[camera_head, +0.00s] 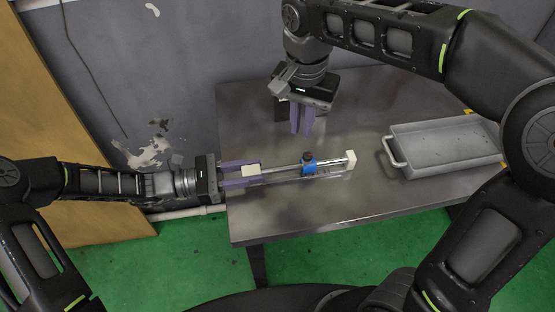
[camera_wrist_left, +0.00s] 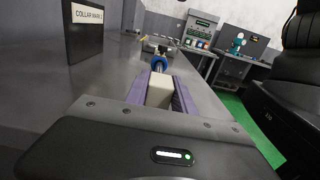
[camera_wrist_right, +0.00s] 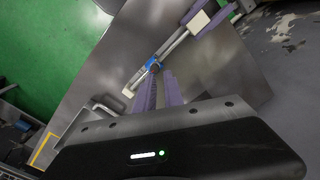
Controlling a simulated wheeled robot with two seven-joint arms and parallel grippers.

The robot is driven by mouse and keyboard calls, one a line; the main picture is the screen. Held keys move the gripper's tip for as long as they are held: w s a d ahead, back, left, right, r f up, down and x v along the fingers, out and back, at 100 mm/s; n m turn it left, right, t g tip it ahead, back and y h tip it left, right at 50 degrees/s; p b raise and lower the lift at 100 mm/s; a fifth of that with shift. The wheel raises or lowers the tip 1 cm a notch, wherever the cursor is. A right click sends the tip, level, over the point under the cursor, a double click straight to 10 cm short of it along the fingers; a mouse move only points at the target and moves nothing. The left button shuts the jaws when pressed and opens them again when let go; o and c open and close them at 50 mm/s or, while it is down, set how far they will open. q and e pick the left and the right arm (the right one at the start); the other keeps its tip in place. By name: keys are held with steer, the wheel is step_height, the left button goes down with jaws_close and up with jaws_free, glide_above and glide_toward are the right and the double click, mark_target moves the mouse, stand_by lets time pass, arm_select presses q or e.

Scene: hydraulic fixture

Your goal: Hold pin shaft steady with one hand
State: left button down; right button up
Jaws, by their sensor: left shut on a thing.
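The pin shaft (camera_head: 280,169) is a thin metal rod lying roughly level over the table. It has a cream block at each end and a blue collar (camera_head: 309,168) with a dark knob on top. My left gripper (camera_head: 243,173) is shut on the left cream block (camera_head: 251,170); the block also shows between the fingers in the left wrist view (camera_wrist_left: 160,90). The right cream block (camera_head: 350,160) is free. My right gripper (camera_head: 302,132) points down behind the shaft, apart from the collar, with a narrow empty gap between its fingers. In the right wrist view the collar (camera_wrist_right: 153,63) shows just beyond its fingertips.
A grey metal tray (camera_head: 397,160) with a handle stands on the table's right side. A dark sign reading "COLLAR MARK" (camera_wrist_left: 88,17) stands at the left in the left wrist view. The metal table (camera_head: 300,211) is clear in front of the shaft.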

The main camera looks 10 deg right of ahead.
mark_target(297, 165)
steer(key=a+n, duration=0.1)
steer(key=a, duration=0.1)
steer(key=a+f+n+h, duration=0.1)
steer(key=a, duration=0.2)
steer(key=a+f+n, duration=0.1)
steer(key=a, duration=0.1)
steer(key=shift+s+a+f+n, duration=0.1)
steer(key=shift+s+a+n, duration=0.1)
steer(key=shift+s+n, duration=0.15)
jaws_close()
steer(key=n+h, duration=0.1)
steer(key=n, duration=0.6)
steer(key=a+n+h, duration=0.1)
steer(key=n, duration=0.6)
steer(key=w+n+h, duration=0.1)
steer(key=n, duration=0.6)
steer(key=shift+a, duration=0.4)
steer(key=shift+f, duration=0.25)
steer(key=x, duration=0.9)
steer(key=shift+d+f, duration=0.25)
steer(key=d, duration=0.3)
steer(key=shift+d, duration=0.5)
